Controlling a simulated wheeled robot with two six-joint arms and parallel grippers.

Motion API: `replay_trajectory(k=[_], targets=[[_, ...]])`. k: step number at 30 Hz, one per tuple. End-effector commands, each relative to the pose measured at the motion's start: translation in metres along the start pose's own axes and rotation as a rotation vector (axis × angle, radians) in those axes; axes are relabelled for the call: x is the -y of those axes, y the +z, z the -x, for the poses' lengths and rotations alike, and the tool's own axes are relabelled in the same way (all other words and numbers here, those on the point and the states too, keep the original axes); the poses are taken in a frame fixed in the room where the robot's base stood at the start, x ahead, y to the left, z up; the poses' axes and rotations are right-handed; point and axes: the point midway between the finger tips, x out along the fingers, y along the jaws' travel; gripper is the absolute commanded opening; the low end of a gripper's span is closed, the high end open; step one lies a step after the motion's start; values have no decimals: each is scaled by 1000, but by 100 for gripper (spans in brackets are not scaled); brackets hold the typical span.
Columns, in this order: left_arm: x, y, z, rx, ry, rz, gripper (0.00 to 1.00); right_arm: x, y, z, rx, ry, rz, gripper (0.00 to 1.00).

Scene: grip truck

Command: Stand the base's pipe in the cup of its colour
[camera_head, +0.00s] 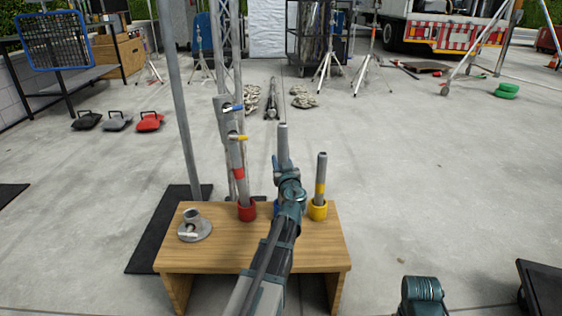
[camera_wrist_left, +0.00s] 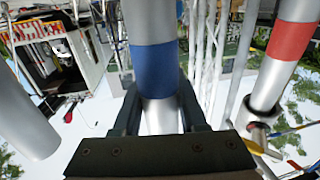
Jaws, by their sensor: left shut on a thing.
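A grey metal pipe (camera_head: 283,142) stands upright in my left gripper (camera_head: 288,182). In the left wrist view the pipe (camera_wrist_left: 150,20) has a blue band (camera_wrist_left: 154,68), and the fingers close around it there. The blue cup (camera_head: 276,208) shows only as a sliver behind my left arm; I cannot tell whether the pipe's foot is inside it. The round metal base (camera_head: 194,231) with its short empty socket sits at the bench's left. A red-banded pipe (camera_head: 238,172) stands in the red cup (camera_head: 247,212). A yellow-banded pipe (camera_head: 320,175) stands in the yellow cup (camera_head: 318,211).
The wooden bench (camera_head: 215,252) carries the cups and base. A tall pole (camera_head: 180,110) and a truss (camera_head: 229,45) rise behind it, with clamps near the red-banded pipe. Black mats lie left. A teal part of my right arm shows lower right. Open concrete lies right.

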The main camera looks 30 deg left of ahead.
Motion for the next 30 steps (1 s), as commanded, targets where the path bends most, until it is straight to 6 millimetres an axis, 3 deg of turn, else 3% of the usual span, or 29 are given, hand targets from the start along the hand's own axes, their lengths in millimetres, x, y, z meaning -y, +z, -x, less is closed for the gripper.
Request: replay_trajectory(k=[10,11,16,30], targets=[[0,5,0,0,0,0,0,0,0,-5,0,0,0,0],[0,4,0,0,0,0,45,0,0,-4,0,0,0,0],[0,4,0,0,0,0,76,0,0,-4,0,0,0,0],[1,4,6,0,0,0,76,0,0,-4,0,0,0,0]])
